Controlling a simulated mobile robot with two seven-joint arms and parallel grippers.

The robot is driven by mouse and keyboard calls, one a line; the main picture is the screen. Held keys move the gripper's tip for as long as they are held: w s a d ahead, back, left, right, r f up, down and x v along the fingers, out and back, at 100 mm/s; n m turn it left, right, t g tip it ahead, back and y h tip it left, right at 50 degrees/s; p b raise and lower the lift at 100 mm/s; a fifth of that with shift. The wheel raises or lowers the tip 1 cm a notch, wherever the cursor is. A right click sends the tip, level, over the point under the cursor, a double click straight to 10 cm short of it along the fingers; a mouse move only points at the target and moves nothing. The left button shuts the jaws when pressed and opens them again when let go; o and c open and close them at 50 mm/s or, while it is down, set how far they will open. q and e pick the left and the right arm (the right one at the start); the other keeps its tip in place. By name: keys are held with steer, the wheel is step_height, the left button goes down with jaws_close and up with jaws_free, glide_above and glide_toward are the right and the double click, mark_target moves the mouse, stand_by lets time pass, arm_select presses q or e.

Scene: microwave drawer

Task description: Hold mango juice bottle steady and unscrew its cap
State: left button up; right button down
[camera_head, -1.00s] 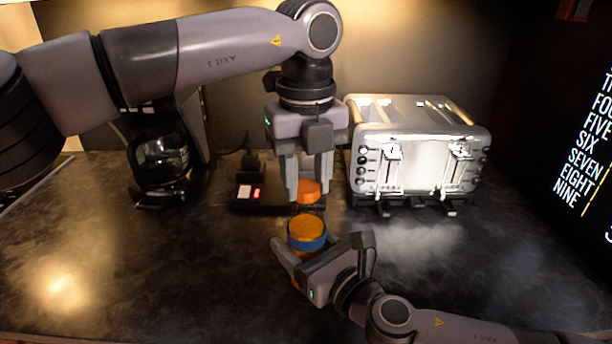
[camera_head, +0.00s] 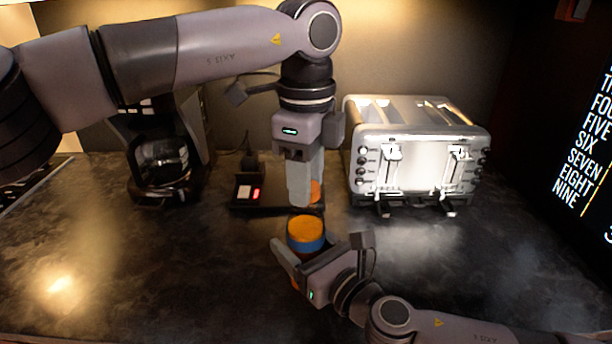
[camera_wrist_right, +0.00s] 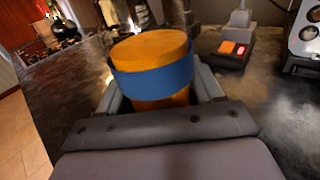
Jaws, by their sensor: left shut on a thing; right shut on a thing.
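The mango juice bottle (camera_head: 306,242) is orange with a blue band and stands upright on the counter. My right gripper (camera_head: 306,260) is shut around its sides, low in the head view; the bottle hides part of the fingers. In the right wrist view the bottle (camera_wrist_right: 152,82) sits between the fingers, its round orange top bare. My left gripper (camera_head: 306,190) points down, just behind and above the bottle, shut on a small orange cap (camera_head: 316,191). A finger hides much of the cap. The cap is apart from the bottle.
A silver toaster (camera_head: 415,155) stands to the right of my left gripper. A coffee maker (camera_head: 160,160) is at the back left. A dark device with a red-lit switch (camera_head: 249,193) lies behind the bottle. The counter (camera_head: 150,265) is clear at the front left.

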arm_select(q)
steer(key=shift+r, duration=0.15)
steer(key=shift+r, duration=0.95)
steer(key=shift+r, duration=0.1)
steer(key=shift+r, duration=1.9)
arm_select(e)
steer(key=shift+c, duration=0.4)
jaws_free()
arm_select(q)
steer(key=shift+f+b, duration=0.7)
steer(key=shift+b, duration=0.05)
arm_select(e)
steer(key=v, duration=1.2)
